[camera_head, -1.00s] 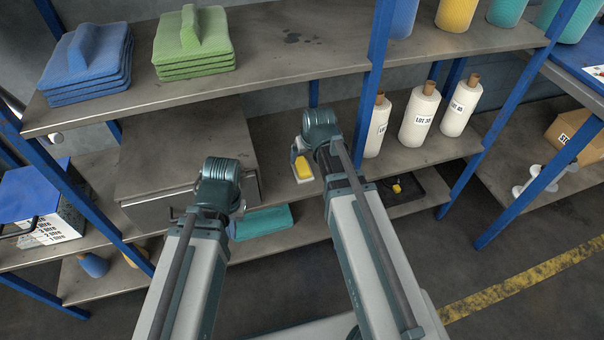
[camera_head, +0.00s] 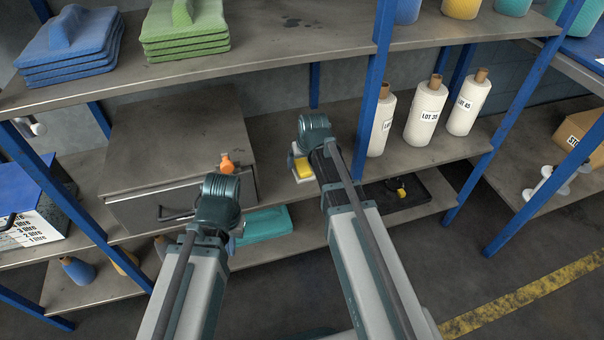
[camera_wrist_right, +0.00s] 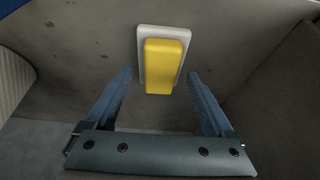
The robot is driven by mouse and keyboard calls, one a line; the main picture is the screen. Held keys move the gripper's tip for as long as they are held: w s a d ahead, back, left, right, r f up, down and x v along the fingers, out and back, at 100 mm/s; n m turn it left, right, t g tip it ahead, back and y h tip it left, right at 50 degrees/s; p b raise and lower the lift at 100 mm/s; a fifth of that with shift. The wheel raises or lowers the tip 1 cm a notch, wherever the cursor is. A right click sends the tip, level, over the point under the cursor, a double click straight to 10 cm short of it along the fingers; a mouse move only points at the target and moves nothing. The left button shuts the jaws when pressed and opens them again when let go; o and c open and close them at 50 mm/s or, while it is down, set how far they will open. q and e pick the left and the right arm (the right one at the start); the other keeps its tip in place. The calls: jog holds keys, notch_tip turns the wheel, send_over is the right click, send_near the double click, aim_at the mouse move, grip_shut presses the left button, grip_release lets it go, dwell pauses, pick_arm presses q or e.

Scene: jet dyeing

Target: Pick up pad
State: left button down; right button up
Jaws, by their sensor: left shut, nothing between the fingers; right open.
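A yellow block on a pale plate, which looks like the pad (camera_head: 303,168), lies on the middle shelf, partly hidden by my right wrist in the head view. In the right wrist view the pad (camera_wrist_right: 164,65) is ahead of my right gripper (camera_wrist_right: 160,76). That gripper is open, with one finger on either side of the pad's near end. I cannot tell whether the fingers touch the shelf.
The grey drawer cabinet (camera_head: 180,145) stands left, with an orange object (camera_head: 227,163) by its front edge. White rolls (camera_head: 426,112) stand right, beyond a blue post (camera_head: 374,100). The upper shelf (camera_head: 290,35) overhangs, holding blue and green cloth stacks. The teal item (camera_head: 266,226) lies below.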

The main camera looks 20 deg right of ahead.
jog(key=shift+w+f, duration=0.15)
jog(key=shift+f, duration=0.45)
pick_arm(q)
jog(key=shift+f, duration=0.45)
pick_arm(e)
jog(key=shift+r, duration=0.1)
grip_shut()
pick_arm(q)
jog(key=shift+r, duration=0.15)
pick_arm(e)
jog(key=shift+r, duration=0.15)
